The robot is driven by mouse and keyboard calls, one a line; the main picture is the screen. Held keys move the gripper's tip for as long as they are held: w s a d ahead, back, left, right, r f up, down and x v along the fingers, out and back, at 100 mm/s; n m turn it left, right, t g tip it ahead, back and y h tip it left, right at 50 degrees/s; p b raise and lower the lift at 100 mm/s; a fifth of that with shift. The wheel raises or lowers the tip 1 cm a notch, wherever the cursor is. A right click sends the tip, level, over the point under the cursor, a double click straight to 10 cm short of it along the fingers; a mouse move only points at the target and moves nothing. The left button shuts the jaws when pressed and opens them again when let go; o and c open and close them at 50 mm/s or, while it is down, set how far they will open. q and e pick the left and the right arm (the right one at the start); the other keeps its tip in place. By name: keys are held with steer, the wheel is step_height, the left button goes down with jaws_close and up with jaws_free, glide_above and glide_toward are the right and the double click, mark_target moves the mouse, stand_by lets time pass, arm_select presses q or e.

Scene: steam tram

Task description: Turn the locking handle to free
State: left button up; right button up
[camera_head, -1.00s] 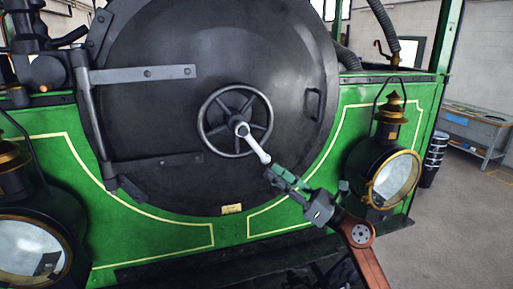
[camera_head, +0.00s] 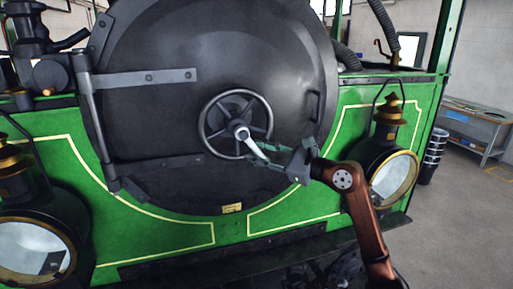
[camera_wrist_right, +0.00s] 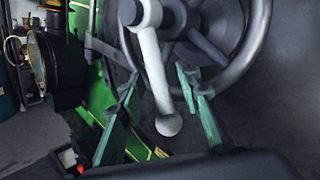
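The locking handle (camera_head: 254,145) is a pale silver lever on the hub of a dark spoked handwheel (camera_head: 204,121), on the round black smokebox door (camera_head: 240,70). It points down and right. My right gripper (camera_head: 265,152) is at the handle's lower end, coming from the right. In the right wrist view the green fingers (camera_wrist_right: 160,85) are apart, with the handle (camera_wrist_right: 155,70) between them and its rounded end toward the palm. Gaps show on both sides of it. The handwheel rim (camera_wrist_right: 262,35) passes close by the right finger. My left gripper is not in view.
A brass-topped lamp (camera_head: 393,175) stands right of the door, close to my right arm. Another lamp (camera_head: 30,245) is at the left. A door grab handle (camera_head: 316,106) is above my gripper. Open floor (camera_head: 455,220) lies at the right.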

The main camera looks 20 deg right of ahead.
steer(key=shift+w+a+f, duration=0.1)
steer(key=shift+w+a, duration=0.1)
steer(key=shift+w, duration=0.05)
steer(key=shift+c, duration=0.5)
jaws_close()
